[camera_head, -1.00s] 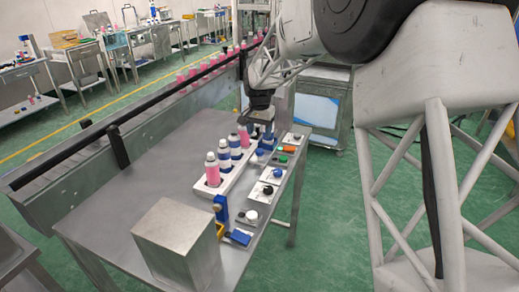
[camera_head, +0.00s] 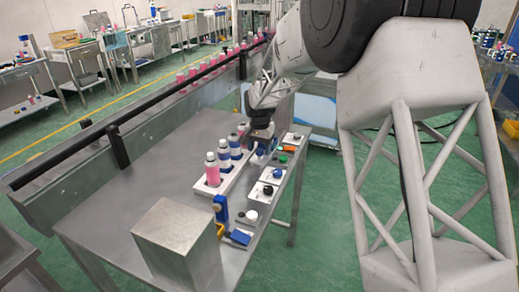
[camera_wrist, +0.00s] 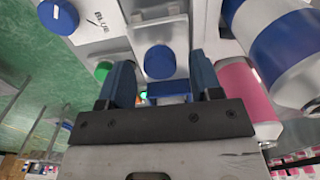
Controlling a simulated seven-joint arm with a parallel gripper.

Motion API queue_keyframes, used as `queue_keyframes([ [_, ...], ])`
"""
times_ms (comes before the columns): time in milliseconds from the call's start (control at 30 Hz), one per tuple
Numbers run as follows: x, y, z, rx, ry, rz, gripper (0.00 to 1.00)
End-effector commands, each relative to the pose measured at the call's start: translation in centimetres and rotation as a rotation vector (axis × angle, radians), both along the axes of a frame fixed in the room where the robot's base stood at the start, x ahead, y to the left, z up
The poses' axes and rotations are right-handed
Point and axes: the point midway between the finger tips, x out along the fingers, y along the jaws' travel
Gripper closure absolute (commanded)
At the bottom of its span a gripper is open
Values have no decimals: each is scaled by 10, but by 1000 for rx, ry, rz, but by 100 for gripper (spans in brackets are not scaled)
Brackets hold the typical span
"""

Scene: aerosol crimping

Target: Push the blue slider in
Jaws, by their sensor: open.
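My gripper (camera_head: 262,136) is low over the far end of the white rack on the steel bench. In the wrist view my gripper (camera_wrist: 160,66) has its two dark blue fingers spread apart. A small blue rectangular piece (camera_wrist: 169,89), which looks like the blue slider, shows between them, close to the gripper body. I cannot tell whether anything touches it. A round blue knob (camera_wrist: 159,62) sits just beyond it, between the fingertips. In the head view my gripper hides this piece, and a round blue knob (camera_head: 260,152) shows just below the gripper.
Bottles with blue bands (camera_head: 224,153) and a pink bottle (camera_head: 212,170) stand in the white rack (camera_head: 232,182), close to the gripper. Small plates with buttons and knobs line the bench's right edge. A metal box (camera_head: 172,240) stands at the front. The bench's left part is clear.

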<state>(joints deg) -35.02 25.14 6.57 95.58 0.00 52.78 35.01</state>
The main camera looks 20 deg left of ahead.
Motion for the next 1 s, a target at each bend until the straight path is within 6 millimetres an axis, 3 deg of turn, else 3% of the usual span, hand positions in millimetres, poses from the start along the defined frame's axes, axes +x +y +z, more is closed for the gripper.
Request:
queue_keyframes([
  [400,0,0,-6,1,-1,0,41],
  [800,0,0,-6,0,-1,0,100],
  [1000,2,0,-6,0,-1,0,100],
])
